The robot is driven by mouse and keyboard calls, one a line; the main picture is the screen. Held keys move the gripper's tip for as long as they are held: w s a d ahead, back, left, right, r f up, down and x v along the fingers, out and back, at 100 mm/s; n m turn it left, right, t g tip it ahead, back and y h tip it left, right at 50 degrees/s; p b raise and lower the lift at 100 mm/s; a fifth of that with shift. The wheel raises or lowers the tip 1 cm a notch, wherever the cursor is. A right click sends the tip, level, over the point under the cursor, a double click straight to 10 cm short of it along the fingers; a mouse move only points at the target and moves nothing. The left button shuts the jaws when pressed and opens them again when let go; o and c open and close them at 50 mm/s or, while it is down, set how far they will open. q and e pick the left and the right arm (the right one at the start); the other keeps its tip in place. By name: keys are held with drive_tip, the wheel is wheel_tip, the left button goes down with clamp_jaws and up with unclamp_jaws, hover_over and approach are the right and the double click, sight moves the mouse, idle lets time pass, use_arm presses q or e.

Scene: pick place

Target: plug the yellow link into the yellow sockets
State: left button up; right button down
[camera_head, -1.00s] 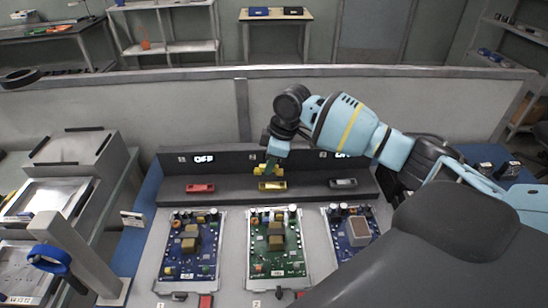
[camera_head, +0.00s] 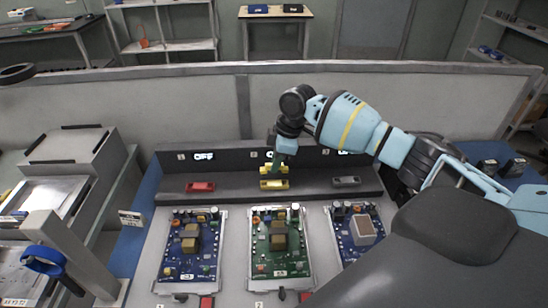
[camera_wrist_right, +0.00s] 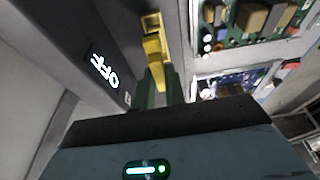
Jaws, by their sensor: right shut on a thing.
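The yellow link (camera_wrist_right: 154,52) is held between the green fingertips of my right gripper (camera_wrist_right: 160,88), seen in the right wrist view. In the head view the right gripper (camera_head: 275,162) is shut on the link (camera_head: 266,169), just above and behind the yellow socket block (camera_head: 274,184) on the dark ledge. The socket block also shows in the wrist view (camera_wrist_right: 149,22), close beyond the link. Whether link and sockets touch I cannot tell. The panel display (camera_head: 204,156) reads OFF. My left gripper is not in view.
A red block (camera_head: 200,187) and a grey block (camera_head: 346,181) sit on the same ledge, left and right. Circuit boards lie in front: blue (camera_head: 190,245), green (camera_head: 279,243) and another blue (camera_head: 356,229). A low grey wall (camera_head: 180,110) stands behind the panel.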

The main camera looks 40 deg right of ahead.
sight(276, 183)
drive_tip(key=shift+f, duration=1.15)
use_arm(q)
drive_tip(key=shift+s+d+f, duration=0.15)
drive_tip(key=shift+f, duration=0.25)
use_arm(e)
drive_tip(key=shift+f, duration=0.3)
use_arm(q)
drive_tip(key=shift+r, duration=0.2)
use_arm(e)
drive_tip(key=shift+r, duration=0.1)
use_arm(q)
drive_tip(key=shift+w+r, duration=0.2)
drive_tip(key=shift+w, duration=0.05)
use_arm(e)
drive_tip(key=shift+f, duration=0.3)
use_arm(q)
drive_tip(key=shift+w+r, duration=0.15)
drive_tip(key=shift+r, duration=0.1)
use_arm(e)
drive_tip(key=shift+r, duration=0.1)
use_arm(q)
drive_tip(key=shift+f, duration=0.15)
use_arm(e)
drive_tip(key=shift+f, duration=0.85)
idle(1.1)
drive_tip(key=c, duration=1.4)
unclamp_jaws()
drive_tip(key=shift+o, duration=0.5)
